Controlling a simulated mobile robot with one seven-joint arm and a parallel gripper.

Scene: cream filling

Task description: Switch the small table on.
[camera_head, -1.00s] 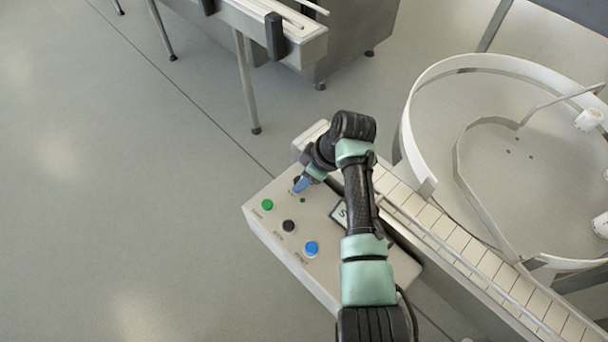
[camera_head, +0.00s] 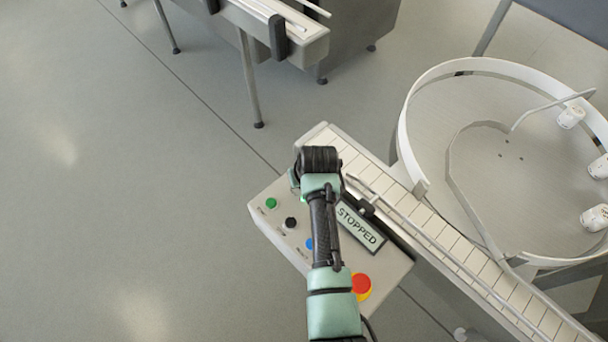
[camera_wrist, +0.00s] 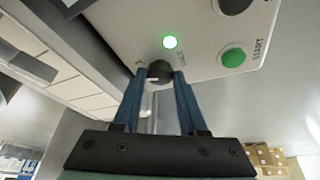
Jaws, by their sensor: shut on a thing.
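The control box (camera_head: 385,268) stands beside the conveyor. My gripper (camera_wrist: 160,80) has its two blue fingers closed around a small black knob (camera_wrist: 160,70) on the panel. A lit green lamp (camera_wrist: 170,42) sits just beside the knob; its glow also shows in the head view (camera_head: 303,199). A small label by the knob is too blurred to read surely. In the head view my arm hides the knob and fingers. The round table (camera_head: 480,105), with a pale raised rim and several white containers on it, stands at the right.
The panel also has a green START button (camera_wrist: 233,57), a black button (camera_head: 290,223), a blue button (camera_head: 309,244) and a red emergency stop (camera_head: 362,286). A display (camera_head: 360,227) reads STOPPED. A slatted conveyor (camera_head: 440,238) runs behind the box. Open floor lies left.

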